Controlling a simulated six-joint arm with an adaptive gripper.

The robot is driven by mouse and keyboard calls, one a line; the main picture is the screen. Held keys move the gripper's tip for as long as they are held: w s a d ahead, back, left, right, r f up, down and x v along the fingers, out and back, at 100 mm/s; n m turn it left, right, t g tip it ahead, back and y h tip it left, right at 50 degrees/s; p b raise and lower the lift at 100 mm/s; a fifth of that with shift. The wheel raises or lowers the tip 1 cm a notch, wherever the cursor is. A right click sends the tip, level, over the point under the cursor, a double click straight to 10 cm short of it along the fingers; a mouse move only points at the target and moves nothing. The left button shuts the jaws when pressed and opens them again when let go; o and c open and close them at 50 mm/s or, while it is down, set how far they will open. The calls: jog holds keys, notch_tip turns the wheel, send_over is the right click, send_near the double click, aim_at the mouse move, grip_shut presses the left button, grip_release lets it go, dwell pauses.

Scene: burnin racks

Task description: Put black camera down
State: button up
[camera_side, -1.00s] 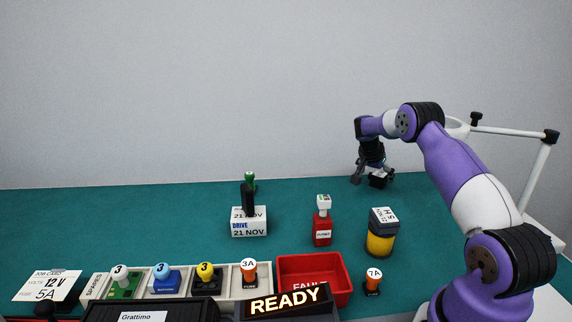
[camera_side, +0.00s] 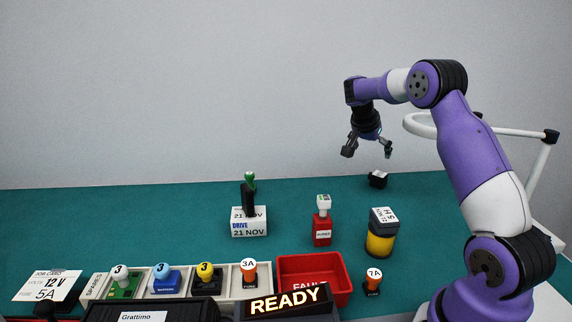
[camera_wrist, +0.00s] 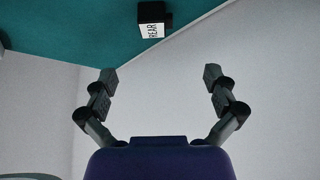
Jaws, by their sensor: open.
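The black camera (camera_side: 377,180) is a small dark block on the green table near its back edge. In the wrist view the black camera (camera_wrist: 151,14) shows at the top with a white label reading "REAR" (camera_wrist: 152,30). My gripper (camera_side: 368,148) is open and empty, raised above the table, up and slightly left of the camera and apart from it. In the wrist view my gripper's (camera_wrist: 160,74) fingers are spread wide with nothing between them.
In front are a red tray (camera_side: 340,296), an orange 7A fuse (camera_side: 373,280) and a spares rack (camera_side: 137,296). The table around the camera is clear.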

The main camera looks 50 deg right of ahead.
jog(key=a+r+n+t+y, duration=0.1)
jog(key=a+r+n, duration=0.2)
jog(key=a, duration=0.4)
jog(key=s+a+r+n+t+y, duration=0.1)
jog(key=a+r+n+t, duration=0.15)
jog(key=a, duration=0.35)
jog(key=a+r+n+t+y, duration=0.1)
jog(key=a+r+n, duration=0.25)
jog(key=a, duration=0.35)
jog(key=s+a+f+n+t+y, duration=0.1)
jog(key=s+a+f+n+y, duration=0.2)
jog(key=s+a+n, duration=0.6)
jog(key=s+a, duration=0.1)
jog(key=a, duration=0.4)
jog(key=shift+s+y, duration=0.3)
jog(key=shift+s, duration=0.05)
